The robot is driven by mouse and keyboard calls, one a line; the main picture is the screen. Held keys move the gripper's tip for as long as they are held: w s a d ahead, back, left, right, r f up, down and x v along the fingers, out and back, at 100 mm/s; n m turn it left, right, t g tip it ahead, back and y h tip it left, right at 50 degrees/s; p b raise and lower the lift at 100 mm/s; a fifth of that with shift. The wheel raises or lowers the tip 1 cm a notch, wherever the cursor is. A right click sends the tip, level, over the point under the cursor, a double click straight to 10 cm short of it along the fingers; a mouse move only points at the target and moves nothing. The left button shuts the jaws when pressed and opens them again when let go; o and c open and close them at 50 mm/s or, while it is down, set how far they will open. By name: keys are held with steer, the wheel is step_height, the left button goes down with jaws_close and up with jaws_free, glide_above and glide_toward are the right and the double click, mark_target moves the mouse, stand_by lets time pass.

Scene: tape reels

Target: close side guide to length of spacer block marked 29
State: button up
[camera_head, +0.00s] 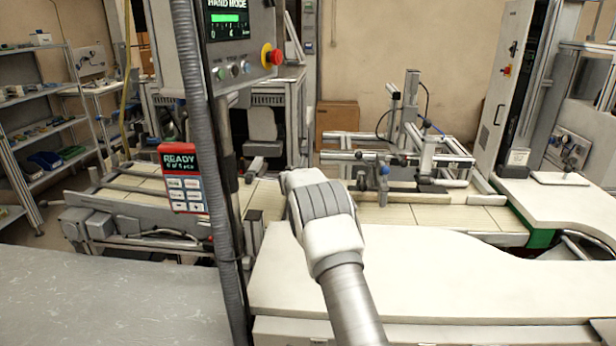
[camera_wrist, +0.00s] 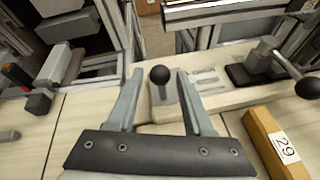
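In the wrist view my gripper (camera_wrist: 160,73) is open. A black ball knob (camera_wrist: 160,76) on a short post shows between its two grey fingers, and I see no finger touching it. The post rises from a pale bar (camera_wrist: 222,97), which appears to be the side guide. The wooden spacer block (camera_wrist: 272,148) with a white label marked 29 lies at the lower right, apart from the fingers and partly cut off by the frame. In the head view my arm hides the gripper and knob, and I cannot make out the block.
A clamp lever with a black ball (camera_wrist: 308,88) and dark base (camera_wrist: 248,72) stands right of the knob. In the head view a control panel (camera_head: 235,45) and red READY sign (camera_head: 183,178) are at left. The white counter (camera_head: 450,275) in front is clear.

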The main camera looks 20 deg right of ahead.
jaws_close()
stand_by(1.2)
